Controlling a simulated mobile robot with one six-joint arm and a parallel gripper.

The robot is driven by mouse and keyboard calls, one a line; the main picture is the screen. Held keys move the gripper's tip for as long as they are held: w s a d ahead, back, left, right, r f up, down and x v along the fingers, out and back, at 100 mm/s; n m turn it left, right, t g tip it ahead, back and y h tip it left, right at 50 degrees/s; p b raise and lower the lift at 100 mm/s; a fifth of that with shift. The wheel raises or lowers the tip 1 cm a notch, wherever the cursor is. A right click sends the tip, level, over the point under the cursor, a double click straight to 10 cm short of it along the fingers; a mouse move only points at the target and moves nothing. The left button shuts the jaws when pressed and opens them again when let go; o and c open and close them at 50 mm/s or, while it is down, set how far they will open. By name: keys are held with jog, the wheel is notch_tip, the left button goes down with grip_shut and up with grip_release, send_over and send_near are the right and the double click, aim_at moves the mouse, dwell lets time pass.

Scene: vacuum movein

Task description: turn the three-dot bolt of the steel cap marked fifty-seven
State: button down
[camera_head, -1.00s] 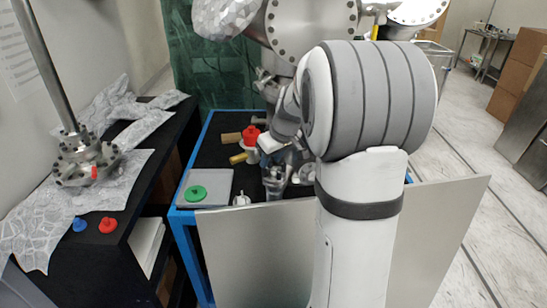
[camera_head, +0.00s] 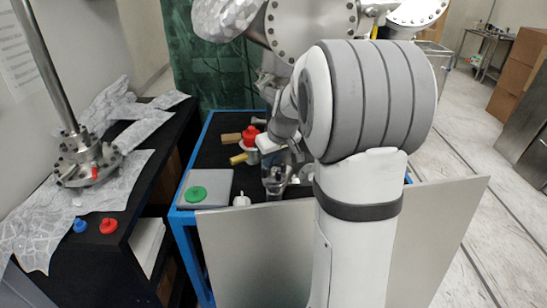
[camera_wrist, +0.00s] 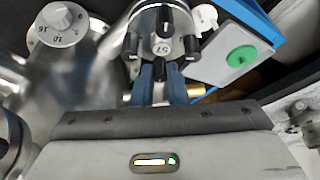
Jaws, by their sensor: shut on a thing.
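The steel cap marked 57 (camera_wrist: 161,46) is in the top middle of the wrist view, with several black bolts around its rim. It shows small in the head view as a steel piece (camera_head: 274,181) on the blue-framed bench. My gripper (camera_wrist: 160,72) reaches the cap's near edge with its two blue fingers, shut on a bolt there. The fingers hide most of that bolt, and I cannot make out dots on it. In the head view my arm covers much of the gripper.
A white numbered dial (camera_wrist: 61,24) is left of the cap in the wrist view. A grey plate (camera_head: 207,188) with a green disc (camera_head: 196,194) lies at the bench's left. A red-topped item (camera_head: 250,133) and a yellow handle (camera_head: 238,158) stand behind. A pale panel (camera_head: 255,250) fronts the bench.

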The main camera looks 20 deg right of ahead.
jog(key=shift+a+m+h+p, duration=0.15)
jog(key=shift+m+h+p, duration=0.35)
jog(key=shift+m, duration=0.7)
jog(key=m+h, duration=0.1)
jog(key=m, duration=0.1)
jog(key=shift+a+m, duration=0.1)
jog(key=shift+m, duration=0.3)
jog(key=m+b, duration=0.1)
jog(key=m+h+b, duration=0.1)
jog(key=m, duration=0.1)
jog(key=shift+w+a+f+g, duration=0.1)
jog(key=shift+w+f+g, duration=0.05)
jog(key=shift+g, duration=0.15)
jog(key=shift+m+g+h+b, duration=0.3)
jog(key=shift+m+h+b, duration=0.2)
jog(key=shift+m+b, duration=0.65)
jog(key=shift+m, duration=0.45)
jog(key=c, duration=1.4)
grip_release()
jog(key=shift+c, duration=0.2)
jog(key=shift+p+v, duration=0.5)
jog(key=shift+v, duration=3.55)
jog(key=shift+w, duration=0.1)
